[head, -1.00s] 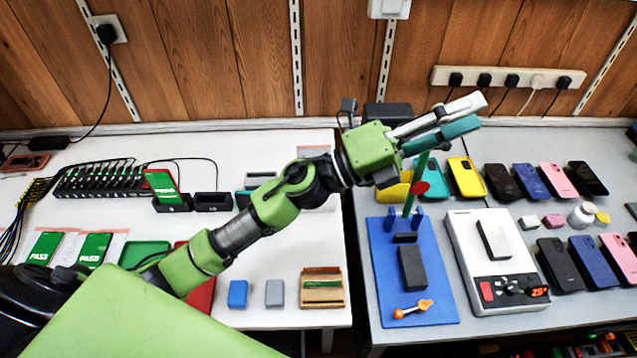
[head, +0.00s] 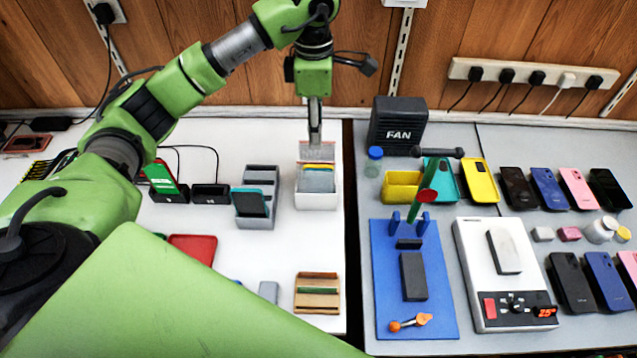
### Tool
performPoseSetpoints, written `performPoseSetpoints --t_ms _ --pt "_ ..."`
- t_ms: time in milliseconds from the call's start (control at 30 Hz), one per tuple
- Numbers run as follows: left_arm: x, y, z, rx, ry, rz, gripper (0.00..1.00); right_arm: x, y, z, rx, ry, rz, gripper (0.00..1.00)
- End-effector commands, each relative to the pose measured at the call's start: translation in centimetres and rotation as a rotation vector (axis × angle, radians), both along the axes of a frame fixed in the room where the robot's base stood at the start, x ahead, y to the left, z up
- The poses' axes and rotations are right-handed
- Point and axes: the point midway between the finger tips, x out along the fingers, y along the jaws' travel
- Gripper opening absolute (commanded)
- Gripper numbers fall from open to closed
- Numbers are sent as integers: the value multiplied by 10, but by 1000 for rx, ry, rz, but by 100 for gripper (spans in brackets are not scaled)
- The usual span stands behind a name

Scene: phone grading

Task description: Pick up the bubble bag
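A pale pinkish sheet that looks like the bubble bag (head: 317,152) stands upright at the back of a white bin (head: 317,202), behind several coloured sleeves or cards. My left gripper (head: 315,140) points straight down over the back of this bin, with its fingertips at the top of the pale sheet. I see the fingers nearly edge-on, so I cannot tell whether they are apart or closed on the sheet. My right gripper is not in view.
A grey holder (head: 262,215) with a teal phone stands left of the bin. A black fan box (head: 396,125) stands to its right, across the gap between tables. A small cardboard box (head: 317,293) lies in front. Bare white table lies between it and the bin.

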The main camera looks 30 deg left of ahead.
Motion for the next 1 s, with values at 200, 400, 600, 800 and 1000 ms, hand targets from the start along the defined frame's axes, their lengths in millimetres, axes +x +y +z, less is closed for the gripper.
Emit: performPoseSetpoints --t_ms 200,400,600,800,1000 --pt "-2 5 -29 15 11 3 35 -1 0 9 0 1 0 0" --pt "-2 4 -67 13 10 3 35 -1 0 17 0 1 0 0" --pt "-1 3 -84 11 4 3 35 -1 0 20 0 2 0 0" --pt "1 2 -105 11 10 3 35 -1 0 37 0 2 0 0" --pt "3 2 -132 11 5 3 35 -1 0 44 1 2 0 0"
